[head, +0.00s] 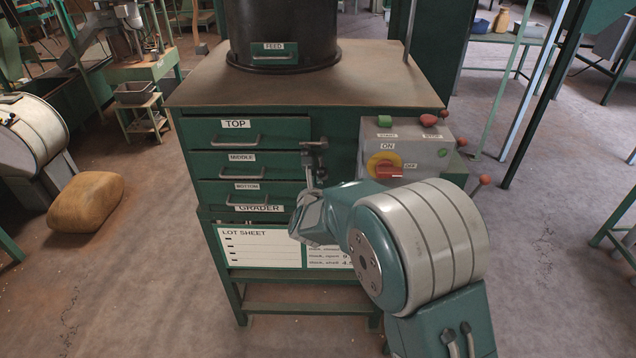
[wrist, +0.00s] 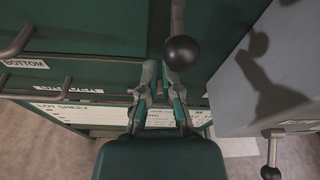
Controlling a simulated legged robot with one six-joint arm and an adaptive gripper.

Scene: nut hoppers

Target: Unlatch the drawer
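The green cabinet carries three labelled drawers: TOP (head: 290,130), MIDDLE (head: 285,165) and BOTTOM (head: 222,190). They look closed. A dark metal latch (head: 314,147) sits on the cabinet front just right of the drawers, with its lever pointing down. In the wrist view a dark ball knob (wrist: 183,53) ends a rod that comes down from the top edge. My gripper (wrist: 159,72) has its two fingers apart with a narrow gap and nothing visible held. The knob lies close to the right fingertip; contact is unclear. In the head view my wrist hides part of the cabinet below the latch.
A grey control box (head: 430,152) with a red and yellow rotary switch (head: 386,168) stands right of the latch. A lot sheet (head: 260,247) hangs below the drawers. A brown sack (head: 87,203) lies on the floor at left. The floor before the cabinet is clear.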

